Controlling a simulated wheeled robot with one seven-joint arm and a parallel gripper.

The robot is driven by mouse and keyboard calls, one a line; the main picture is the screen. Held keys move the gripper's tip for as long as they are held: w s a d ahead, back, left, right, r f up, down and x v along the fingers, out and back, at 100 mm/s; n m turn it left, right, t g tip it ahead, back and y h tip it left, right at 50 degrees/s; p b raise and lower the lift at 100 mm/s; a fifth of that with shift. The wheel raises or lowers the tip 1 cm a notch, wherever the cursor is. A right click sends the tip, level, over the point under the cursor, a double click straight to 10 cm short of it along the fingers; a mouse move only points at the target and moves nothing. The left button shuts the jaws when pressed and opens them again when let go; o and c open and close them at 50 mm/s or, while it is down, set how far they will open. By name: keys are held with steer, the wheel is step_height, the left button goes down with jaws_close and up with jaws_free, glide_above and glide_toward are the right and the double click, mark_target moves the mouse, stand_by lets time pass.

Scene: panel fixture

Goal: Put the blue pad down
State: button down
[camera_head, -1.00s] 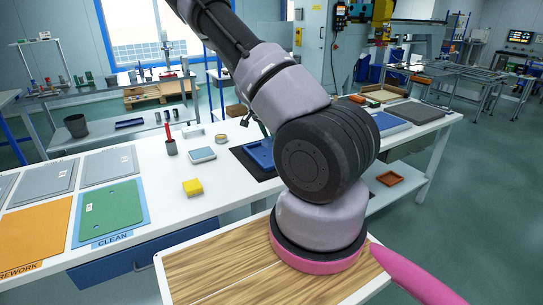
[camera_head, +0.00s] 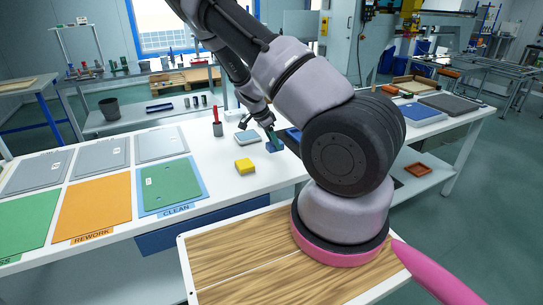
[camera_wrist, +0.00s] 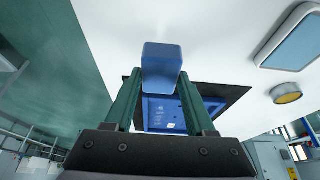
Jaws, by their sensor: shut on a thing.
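The blue pad (camera_wrist: 162,62) is a small block held between the two green fingers of my gripper (camera_wrist: 160,76) in the wrist view. In the head view my gripper (camera_head: 272,134) points down, with the blue pad (camera_head: 275,147) at its tip, over the white bench right of the yellow block. I cannot tell whether the pad touches the bench. A blue tray (camera_wrist: 164,116) on a black mat (camera_wrist: 232,92) lies behind the pad in the wrist view. My arm mostly hides that tray (camera_head: 293,134) in the head view.
Green (camera_head: 172,184) and orange (camera_head: 94,207) panels lie at the left. The white bench is clear in front of the pad.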

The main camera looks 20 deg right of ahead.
mark_target(273, 152)
steer(key=shift+f, duration=2.6)
steer(key=shift+c, duration=1.2)
jaws_free()
steer(key=shift+f, duration=0.15)
